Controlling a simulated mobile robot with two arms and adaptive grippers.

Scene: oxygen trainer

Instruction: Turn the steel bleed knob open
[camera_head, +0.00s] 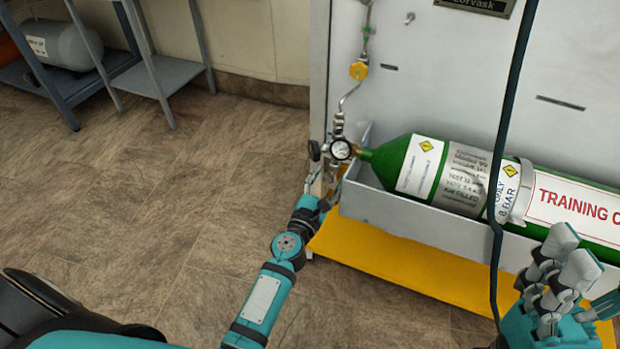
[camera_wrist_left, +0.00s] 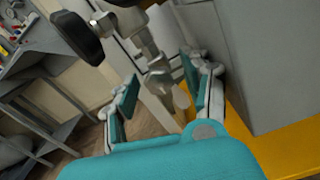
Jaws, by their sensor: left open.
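My left gripper (camera_head: 330,187) is low beside the valve fittings at the neck of the green cylinder (camera_head: 425,170). In the left wrist view its teal-padded fingers (camera_wrist_left: 163,95) are spread apart. A small steel part (camera_wrist_left: 157,80), probably the bleed knob, shows between them below the steel fittings (camera_wrist_left: 146,45); I cannot tell whether a finger touches it. In the head view the arm and fittings hide most of this spot. A round gauge (camera_head: 341,149) and a black knob (camera_head: 314,150) sit just above the gripper. My right gripper (camera_head: 565,268) is at the lower right, away from the fittings.
The cylinder lies in a grey trough (camera_head: 420,219) above a yellow base (camera_head: 385,265). A dark hose (camera_head: 506,130) hangs in front of it. A metal rack (camera_head: 160,78) stands at the upper left. The floor left is clear.

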